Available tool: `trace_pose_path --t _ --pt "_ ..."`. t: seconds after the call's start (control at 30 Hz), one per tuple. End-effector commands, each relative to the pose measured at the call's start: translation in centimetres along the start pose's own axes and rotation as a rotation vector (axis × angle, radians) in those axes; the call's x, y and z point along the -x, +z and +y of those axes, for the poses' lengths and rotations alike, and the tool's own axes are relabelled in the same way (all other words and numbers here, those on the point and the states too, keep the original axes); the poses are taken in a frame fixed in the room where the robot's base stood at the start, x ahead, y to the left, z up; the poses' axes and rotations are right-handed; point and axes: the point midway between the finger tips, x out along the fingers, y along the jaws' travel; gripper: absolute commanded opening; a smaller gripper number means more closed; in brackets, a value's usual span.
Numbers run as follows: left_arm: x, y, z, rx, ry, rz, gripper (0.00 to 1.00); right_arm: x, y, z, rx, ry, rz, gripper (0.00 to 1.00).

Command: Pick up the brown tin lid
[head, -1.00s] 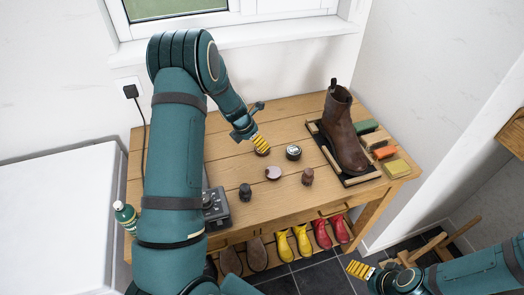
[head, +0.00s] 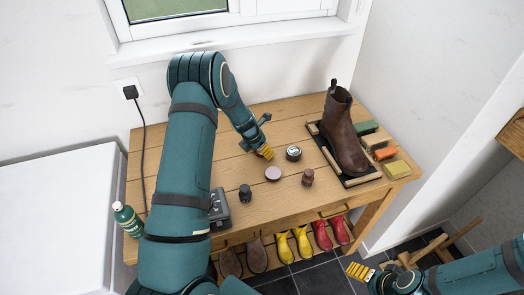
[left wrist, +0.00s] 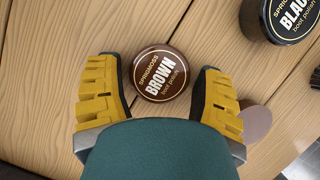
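The brown tin lid (left wrist: 160,75), round with "BROWN boot polish" lettering, lies face up on the wooden bench in the left wrist view. My left gripper (head: 265,153) is open above the bench. In the left wrist view its two yellow fingers stand on either side of the lid, with a small gap each side. In the head view the gripper hides the lid. My right gripper (head: 360,270) is at lower right, away from the bench.
A black polish tin (head: 293,153) stands close to the right of my left gripper. Two small dark brush-like items (head: 245,193) (head: 307,177) stand nearer the front. A brown boot (head: 343,135) stands on a tray at right. A grey device (head: 219,209) is at left.

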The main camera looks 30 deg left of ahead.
Motion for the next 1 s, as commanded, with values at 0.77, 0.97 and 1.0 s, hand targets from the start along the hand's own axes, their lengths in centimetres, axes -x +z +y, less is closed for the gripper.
trace_pose_path --t 0.77,0.97,1.0 --pt "5.0 2.1 0.0 -0.002 0.002 -0.002 0.39 0.9 -0.1 -0.3 0.000 -0.002 0.000 0.83" --pt "8.0 3.4 0.0 -0.001 0.001 -0.002 0.39 1.4 -0.2 -0.5 0.000 -0.003 0.000 0.83" --pt "8.4 3.5 -0.1 -0.002 0.001 -0.001 0.39 1.4 -0.2 -0.5 0.000 -0.003 0.000 0.83"
